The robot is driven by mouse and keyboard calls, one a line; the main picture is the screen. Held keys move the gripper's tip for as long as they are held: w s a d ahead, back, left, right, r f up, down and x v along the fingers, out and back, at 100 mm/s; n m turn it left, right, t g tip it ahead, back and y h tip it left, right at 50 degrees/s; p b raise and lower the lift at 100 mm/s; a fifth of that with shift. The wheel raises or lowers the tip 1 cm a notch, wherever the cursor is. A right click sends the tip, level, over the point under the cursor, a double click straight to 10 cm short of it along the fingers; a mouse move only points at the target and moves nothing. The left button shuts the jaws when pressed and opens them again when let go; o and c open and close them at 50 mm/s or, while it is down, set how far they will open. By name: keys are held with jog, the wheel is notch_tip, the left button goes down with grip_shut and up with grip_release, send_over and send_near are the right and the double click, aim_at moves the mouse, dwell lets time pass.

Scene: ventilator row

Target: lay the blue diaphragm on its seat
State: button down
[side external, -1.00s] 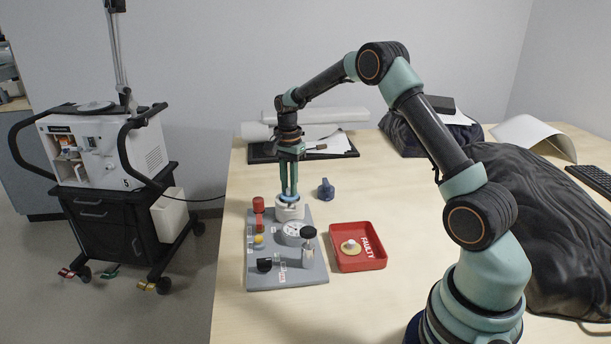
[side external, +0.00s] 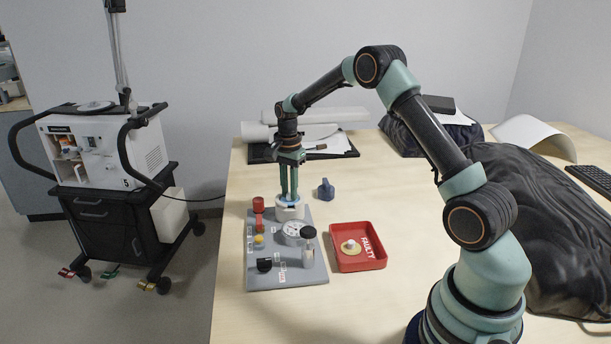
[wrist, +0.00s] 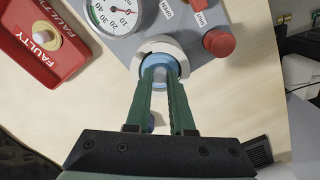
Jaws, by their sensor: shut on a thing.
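The blue diaphragm (wrist: 160,61) is between the fingertips of my gripper (wrist: 160,76). In the wrist view it lies within the ring of the white round seat (wrist: 174,45), at the seat's mouth. In the side view my gripper (side external: 289,199) points down over the white seat (side external: 290,213) at the far end of the grey panel. A thin blue edge shows at the fingertips there. My gripper is shut on the diaphragm. The fingers hide part of it, so I cannot tell whether it rests fully flat.
A red FAULTY tray (side external: 345,265) holds a pale disc (side external: 350,246). A blue-grey part (side external: 326,190) stands beyond the panel.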

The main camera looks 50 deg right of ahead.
aim_at(289, 193)
jog(key=shift+f, duration=0.65)
dwell(0.3)
jog(key=c, duration=0.7)
grip_release()
jog(key=shift+r, duration=3.55)
jog(key=s+a+r+n+t, duration=0.4)
jog(key=s+a+r+n, duration=0.8)
jog(key=s+a+r, duration=0.1)
jog(key=s+a+f+n+t, duration=0.1)
jog(key=s+a+n, duration=0.2)
jog(key=s+n, duration=0.2)
jog(key=shift+s+a+t, duration=0.15)
jog(key=shift+s+t, duration=0.15)
jog(key=shift+s, duration=0.85)
